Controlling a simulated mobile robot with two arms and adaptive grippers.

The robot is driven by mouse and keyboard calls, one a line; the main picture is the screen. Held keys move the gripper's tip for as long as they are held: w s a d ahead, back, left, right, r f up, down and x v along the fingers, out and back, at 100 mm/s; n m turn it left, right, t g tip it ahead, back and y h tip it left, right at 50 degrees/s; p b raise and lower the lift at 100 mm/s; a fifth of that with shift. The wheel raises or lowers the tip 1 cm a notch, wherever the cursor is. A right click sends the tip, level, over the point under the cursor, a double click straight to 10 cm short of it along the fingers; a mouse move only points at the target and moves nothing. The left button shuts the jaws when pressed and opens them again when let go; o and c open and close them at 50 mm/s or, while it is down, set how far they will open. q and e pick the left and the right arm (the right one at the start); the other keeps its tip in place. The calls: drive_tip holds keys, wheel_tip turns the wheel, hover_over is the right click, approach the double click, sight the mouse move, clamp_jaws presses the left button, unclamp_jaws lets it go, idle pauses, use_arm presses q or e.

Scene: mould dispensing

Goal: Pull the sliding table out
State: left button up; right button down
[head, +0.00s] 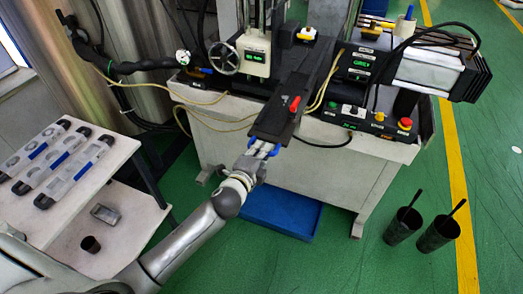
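The sliding table (305,80) appears to be the long dark slab that slopes down over the machine's front edge, with a small red knob (294,104) on top. My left gripper (264,149) is at the slab's near end, with pale fingers and blue parts right against that end. The contact is small and partly covered, so whether the fingers close on it cannot be told. My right gripper is not in view.
A blue tray (282,212) lies on the floor below the machine. Two dark cups (404,222) with handles stand on the green floor at right. A white shelf (75,205) with moulds stands at left. A hose (140,67) and cables hang by the machine.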

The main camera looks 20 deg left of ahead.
use_arm(q)
drive_tip(key=o, duration=0.4)
drive_tip(key=shift+s, duration=0.1)
drive_tip(key=v, duration=1.2)
drive_tip(key=shift+f, duration=0.1)
drive_tip(key=s+a+f+n+g, duration=0.1)
drive_tip(key=s+f+n+g, duration=0.25)
drive_tip(key=f, duration=0.75)
drive_tip(key=s+a+f+n+g, duration=0.2)
drive_tip(key=s+f, duration=0.2)
drive_tip(key=f, duration=0.8)
drive_tip(key=s+a+f+n+g, duration=0.15)
drive_tip(key=s+f, duration=0.25)
drive_tip(key=f, duration=0.7)
drive_tip(key=s+f+n+g, duration=0.2)
drive_tip(key=s+f, duration=0.3)
drive_tip(key=s, duration=0.4)
drive_tip(key=s+d+f+n+g, duration=0.1)
drive_tip(key=s+f+n+g, duration=0.2)
drive_tip(key=s+f, duration=0.3)
drive_tip(key=s+f+n+g, duration=0.2)
drive_tip(key=s+f+n, duration=0.2)
drive_tip(key=s, duration=0.8)
drive_tip(key=shift+s+d+f+g+y, duration=0.15)
drive_tip(key=shift+f, duration=0.4)
drive_tip(key=shift+s+d+f+g+y, duration=0.15)
drive_tip(key=shift+f, duration=0.4)
